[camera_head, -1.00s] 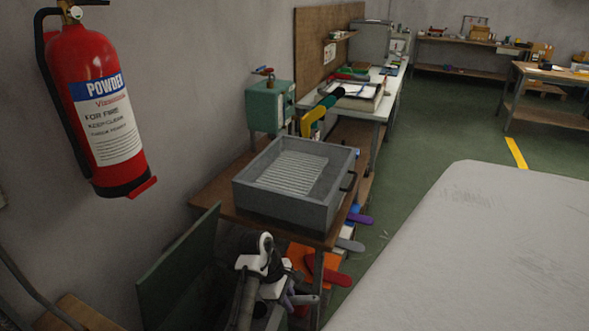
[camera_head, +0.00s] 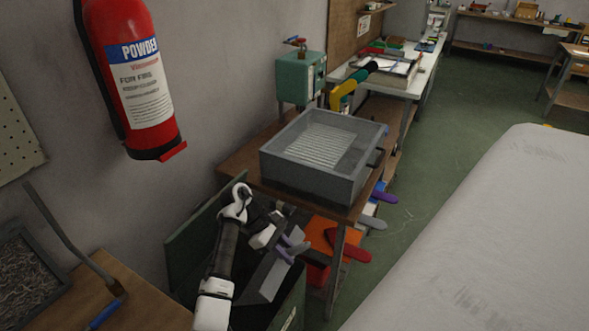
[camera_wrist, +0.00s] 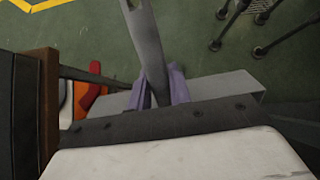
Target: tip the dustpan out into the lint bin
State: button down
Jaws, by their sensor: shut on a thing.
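My gripper (camera_head: 288,246) is shut on the handle of the grey dustpan (camera_head: 266,276). In the wrist view its purple fingers (camera_wrist: 166,86) close on either side of the flat grey handle (camera_wrist: 147,42), with the grey pan (camera_wrist: 240,84) behind them. In the head view the pan looks tilted, over or inside the opening of the dark green box (camera_head: 292,318), which appears to be the lint bin. The bin's green lid (camera_head: 190,250) stands up at the left. I cannot see any lint in the pan, and the bin's inside is mostly hidden.
A grey open tray (camera_head: 310,180) sits on a wooden bench just behind the bin. Coloured-handled things (camera_head: 345,247) stick out beside it. A wooden table (camera_head: 110,305) with a tray of shavings (camera_head: 25,280) is at lower left. A large pale surface (camera_head: 480,240) fills the right.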

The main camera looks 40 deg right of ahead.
jog(key=shift+w+a+r+g+h, duration=0.1)
jog(key=shift+w+a+r+g, duration=0.15)
jog(key=shift+w, duration=0.2)
jog(key=shift+w+a+r+g+h, duration=0.1)
jog(key=shift+w+r+g, duration=0.15)
jog(key=shift+w, duration=0.25)
jog(key=shift+w+a+r+g+h, duration=0.1)
jog(key=shift+w+a+r+g, duration=0.1)
jog(key=shift+w+r, duration=0.2)
dwell(0.4)
